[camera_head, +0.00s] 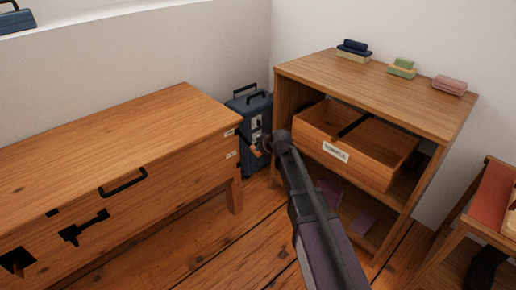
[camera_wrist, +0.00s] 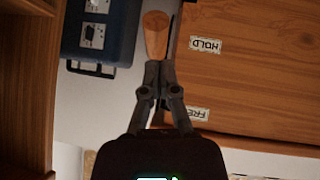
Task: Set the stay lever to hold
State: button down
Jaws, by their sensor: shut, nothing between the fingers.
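The stay lever's wooden handle (camera_wrist: 155,33) shows in the wrist view, level with the HOLD label (camera_wrist: 205,45) on the side of the wooden chest (camera_wrist: 260,75). The FREE label (camera_wrist: 197,113) is nearer the chest's top edge. My gripper (camera_wrist: 160,66) is shut and empty, its fingertips just at the handle's near end; I cannot tell whether they touch. In the head view my gripper (camera_head: 264,145) is by the chest's right end, where two small labels (camera_head: 231,143) show; it partly hides the lever. The lever's pivot is not clear.
A blue case (camera_head: 250,105) stands behind my gripper against the wall. A shelf unit (camera_head: 375,90) with an open drawer (camera_head: 345,155) is close on the right. A chair (camera_head: 490,200) stands far right. Floor is clear in front of the chest.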

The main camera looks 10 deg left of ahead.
jog(key=s+d+f+p+v, duration=0.1)
jog(key=p+v, duration=0.4)
jog(key=v, duration=0.6)
jog(key=shift+s, duration=0.15)
jog(key=shift+f, duration=0.2)
jog(key=s+d+m+g+h+p, duration=0.65)
jog(key=s+d+m, duration=0.35)
jog(key=s+d, duration=0.85)
notch_tip(320, 180, up, 38)
jog(key=d+g+p, duration=0.1)
jog(key=p, duration=3.6)
jog(key=shift+s+m+y+p, duration=0.15)
jog(key=shift+m+y+p, duration=0.15)
jog(key=shift+y, duration=0.05)
jog(key=shift+d+f, duration=0.15)
